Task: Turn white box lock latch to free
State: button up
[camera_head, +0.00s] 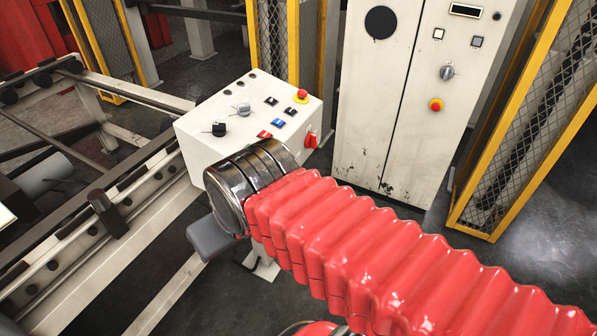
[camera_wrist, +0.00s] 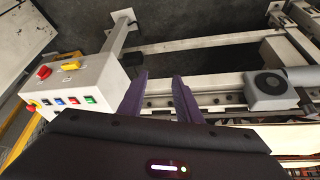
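The white box (camera_head: 245,122) is a control box at the centre left of the head view. A red switch or latch (camera_head: 311,140) sits on its right side face. In the wrist view the white box (camera_wrist: 90,85) is at the left, with a red piece (camera_wrist: 44,72) and a yellow piece (camera_wrist: 70,66) standing out of one face; I cannot tell for sure which is the lock latch. My gripper (camera_wrist: 158,84) shows two dark purple fingers spread apart with nothing between them, to the right of the box and not touching it. My arm hides the gripper in the head view.
The box's top carries knobs, coloured buttons and a red emergency stop (camera_head: 301,96). A tall white cabinet (camera_head: 400,110) stands behind right. Yellow-framed mesh guards (camera_head: 530,110) flank it. A rail frame (camera_head: 100,240) runs along the left. The floor right of the cabinet is clear.

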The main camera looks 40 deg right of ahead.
jog(key=shift+o, duration=0.2)
